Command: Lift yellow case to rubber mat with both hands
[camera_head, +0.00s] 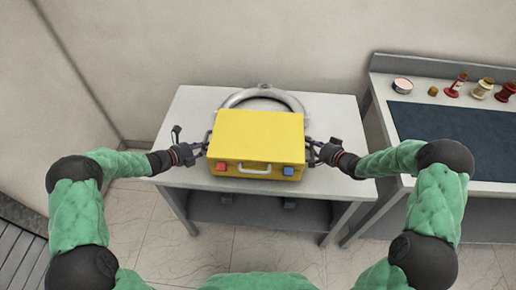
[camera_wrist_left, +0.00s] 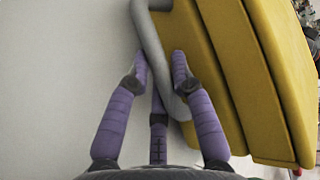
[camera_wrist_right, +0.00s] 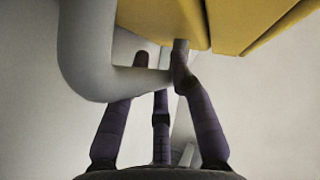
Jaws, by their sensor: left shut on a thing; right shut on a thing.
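The yellow case (camera_head: 257,137) is closed and level, in front of me over the grey table (camera_head: 190,110). Its front has a grey handle, a red latch and a blue latch. I cannot tell whether its underside touches the table. My left gripper (camera_head: 207,147) is at the case's left side, shut on a grey side handle (camera_wrist_left: 152,45). My right gripper (camera_head: 313,151) is at the right side, shut on the other grey side handle (camera_wrist_right: 88,55). The dark blue rubber mat (camera_head: 440,140) lies on the workbench to the right and is bare.
A grey ring-shaped part (camera_head: 296,102) lies behind the case, partly hidden by it. The workbench (camera_head: 385,88) holds a round tin (camera_head: 402,86) and several small red and brass parts along its back edge. A narrow gap separates table and workbench. Walls stand behind and left.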

